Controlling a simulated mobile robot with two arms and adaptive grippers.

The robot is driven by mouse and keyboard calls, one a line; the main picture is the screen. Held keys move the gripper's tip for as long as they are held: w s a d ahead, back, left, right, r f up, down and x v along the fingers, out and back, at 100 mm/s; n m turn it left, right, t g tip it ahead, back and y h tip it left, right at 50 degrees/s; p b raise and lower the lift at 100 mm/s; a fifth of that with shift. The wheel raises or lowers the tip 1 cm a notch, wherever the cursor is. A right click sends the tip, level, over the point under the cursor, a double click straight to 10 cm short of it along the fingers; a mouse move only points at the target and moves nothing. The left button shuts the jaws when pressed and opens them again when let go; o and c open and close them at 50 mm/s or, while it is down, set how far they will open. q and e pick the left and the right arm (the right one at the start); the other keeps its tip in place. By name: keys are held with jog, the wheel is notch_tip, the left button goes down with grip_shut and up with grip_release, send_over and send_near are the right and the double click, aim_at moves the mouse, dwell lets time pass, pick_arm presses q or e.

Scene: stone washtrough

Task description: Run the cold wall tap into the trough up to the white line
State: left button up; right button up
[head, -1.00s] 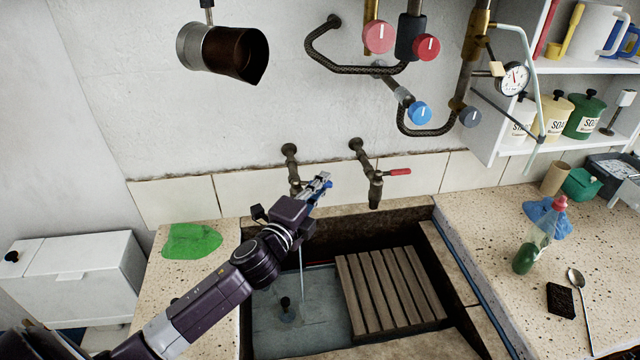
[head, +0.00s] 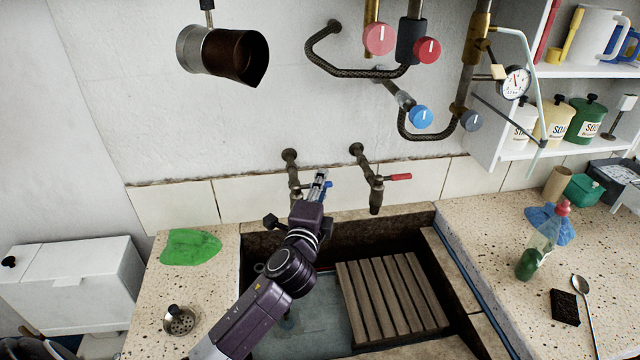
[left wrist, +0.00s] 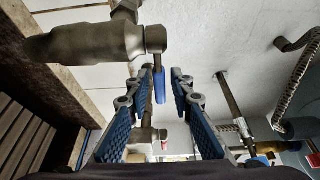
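The cold wall tap (head: 292,170) is the left of two taps over the stone trough (head: 428,272). Its blue lever (left wrist: 159,85) shows in the left wrist view between the fingers of my left gripper (left wrist: 158,95). The blue-padded fingers are apart, with gaps beside the lever. In the head view my left gripper (head: 321,180) is at this tap. Bluish-grey water or trough floor (head: 322,312) shows left of the wooden slats. My arm hides the spout and the place below it, so I cannot tell whether water runs. I cannot make out the white line. My right gripper is out of view.
A red-lever tap (head: 376,180) is close on the right. A slatted wooden rack (head: 390,295) covers the trough's right side. A green cloth (head: 190,247) and a metal strainer (head: 180,320) lie on the left counter. Blue (head: 421,117) and red (head: 427,49) valve knobs are higher up.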

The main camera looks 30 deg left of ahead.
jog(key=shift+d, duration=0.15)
pick_arm(q)
jog(key=shift+s+d+f, duration=0.1)
jog(key=shift+s, duration=0.25)
jog(key=v, duration=1.1)
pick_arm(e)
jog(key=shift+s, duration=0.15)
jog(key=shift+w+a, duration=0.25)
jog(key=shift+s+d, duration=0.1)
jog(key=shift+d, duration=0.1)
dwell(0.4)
